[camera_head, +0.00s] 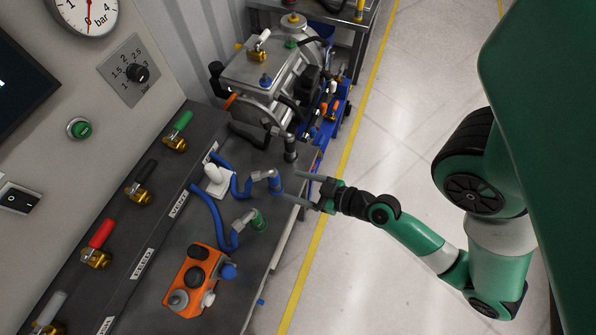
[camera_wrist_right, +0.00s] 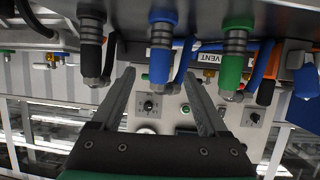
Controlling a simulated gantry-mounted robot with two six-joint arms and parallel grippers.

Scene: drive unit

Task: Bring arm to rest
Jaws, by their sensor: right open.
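My right gripper (camera_head: 293,186) reaches in from the right to the bench edge. In the right wrist view the open fingers (camera_wrist_right: 158,76) show below the blue connector (camera_wrist_right: 161,45). A green connector (camera_wrist_right: 237,55) is to the right there and a black one (camera_wrist_right: 91,50) to the left. I cannot tell whether a finger touches the blue connector. My left gripper is not in view.
The dark bench (camera_head: 150,290) carries an orange block (camera_head: 193,282), a white holder (camera_head: 218,182) and a row of valves with coloured handles. A metal drive unit (camera_head: 272,75) stands at the back. The floor (camera_head: 390,130) right of the bench is clear.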

